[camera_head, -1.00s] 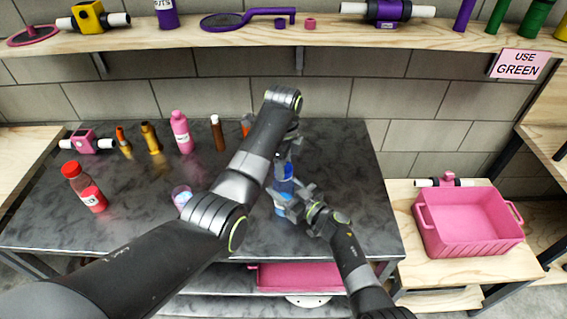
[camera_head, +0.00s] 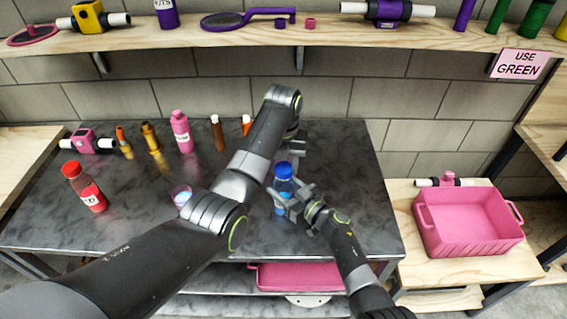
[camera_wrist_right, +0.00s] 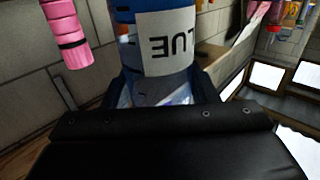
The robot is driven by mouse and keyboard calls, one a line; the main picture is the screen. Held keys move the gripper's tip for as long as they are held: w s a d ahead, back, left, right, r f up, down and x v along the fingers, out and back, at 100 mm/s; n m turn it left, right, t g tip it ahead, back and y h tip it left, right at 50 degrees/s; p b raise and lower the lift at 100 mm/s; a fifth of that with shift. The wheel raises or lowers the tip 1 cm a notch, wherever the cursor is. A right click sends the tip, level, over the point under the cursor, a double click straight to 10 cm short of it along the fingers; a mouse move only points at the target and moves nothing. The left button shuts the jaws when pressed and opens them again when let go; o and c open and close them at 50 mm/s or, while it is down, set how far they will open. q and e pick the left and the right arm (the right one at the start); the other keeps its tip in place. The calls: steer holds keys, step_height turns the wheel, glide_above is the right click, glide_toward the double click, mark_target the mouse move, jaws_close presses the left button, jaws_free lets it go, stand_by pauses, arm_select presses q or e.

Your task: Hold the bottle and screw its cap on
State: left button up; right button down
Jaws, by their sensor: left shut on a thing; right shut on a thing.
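A clear bottle with blue contents (camera_head: 281,208) stands upright near the right side of the dark table. Its blue cap (camera_head: 283,170) sits at its top; whether it is fully seated I cannot tell. My right gripper (camera_head: 290,203) is shut around the bottle's body. In the right wrist view the bottle (camera_wrist_right: 165,45) is between the fingers, with a white label reading upside down. My left gripper (camera_head: 297,158) is at cap height, shut on the cap, just behind and right of it; its fingertips are partly hidden.
A red-capped bottle (camera_head: 84,187), a pink bottle (camera_head: 181,131) and several small items stand on the left of the table (camera_head: 140,225). A clear cup (camera_head: 181,195) is near my left arm. A pink bin (camera_head: 468,222) is on the right bench.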

arm_select(q)
steer(key=o, duration=1)
steer(key=shift+c, duration=0.2)
steer(key=shift+r, duration=2.3)
steer(key=shift+n, duration=0.3)
steer(key=shift+c, duration=0.5)
